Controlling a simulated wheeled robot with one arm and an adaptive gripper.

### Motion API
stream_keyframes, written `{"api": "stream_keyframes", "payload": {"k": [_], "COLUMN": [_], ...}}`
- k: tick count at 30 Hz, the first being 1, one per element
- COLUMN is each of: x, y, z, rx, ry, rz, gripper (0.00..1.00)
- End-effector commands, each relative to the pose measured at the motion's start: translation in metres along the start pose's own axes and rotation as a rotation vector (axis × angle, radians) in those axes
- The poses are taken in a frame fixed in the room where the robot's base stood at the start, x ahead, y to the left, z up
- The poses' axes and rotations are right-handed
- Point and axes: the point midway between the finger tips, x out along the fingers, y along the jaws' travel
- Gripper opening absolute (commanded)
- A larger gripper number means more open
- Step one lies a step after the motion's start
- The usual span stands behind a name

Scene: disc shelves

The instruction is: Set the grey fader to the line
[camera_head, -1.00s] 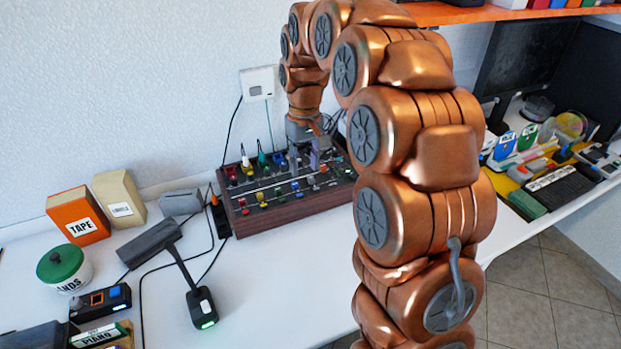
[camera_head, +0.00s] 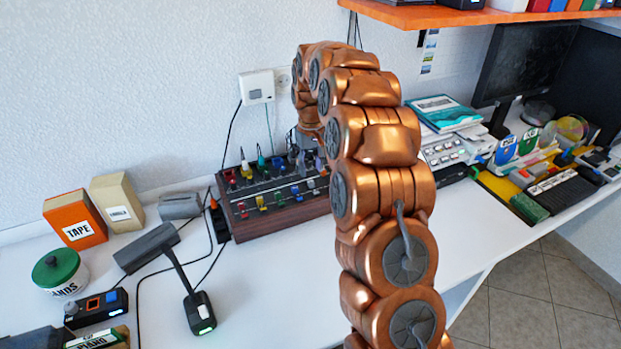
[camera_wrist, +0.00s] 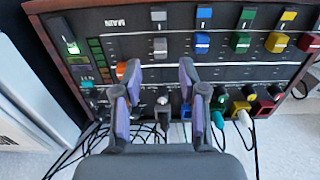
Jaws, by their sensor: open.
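The mixer (camera_head: 275,212) is a dark panel with a wooden edge on the white desk. In the wrist view its panel (camera_wrist: 225,75) carries a grey fader cap (camera_wrist: 160,46) beyond my fingertips, roughly in line with the gap between them. A second grey piece (camera_wrist: 158,14) sits farther up the same column. My gripper (camera_wrist: 159,74) is open over the panel, with purple-padded fingers apart. A grey knob (camera_wrist: 162,101) shows between the fingers. In the head view my arm hides most of the gripper.
Blue (camera_wrist: 201,42), green (camera_wrist: 241,42) and yellow (camera_wrist: 277,42) fader caps stand right of the grey one. An orange knob (camera_wrist: 121,70) is near the left finger. Cables and plugs line the near edge. A desk lamp (camera_head: 198,312) stands left of the mixer.

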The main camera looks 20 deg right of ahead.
Motion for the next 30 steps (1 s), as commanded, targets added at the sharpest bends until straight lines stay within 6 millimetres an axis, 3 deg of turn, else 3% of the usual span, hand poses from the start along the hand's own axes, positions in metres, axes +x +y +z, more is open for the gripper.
{"api": "stream_keyframes", "payload": {"k": [9,19,30], "x": [0.043,0.05,0.05], "y": [0.0,0.0,0.0], "z": [0.002,0.001,0.001], "rx": [0.0,0.0,-0.001], "ry": [-0.006,-0.001,-0.002], "rz": [-0.001,0.0,0.0], "gripper": [0.42,0.42,0.03]}}
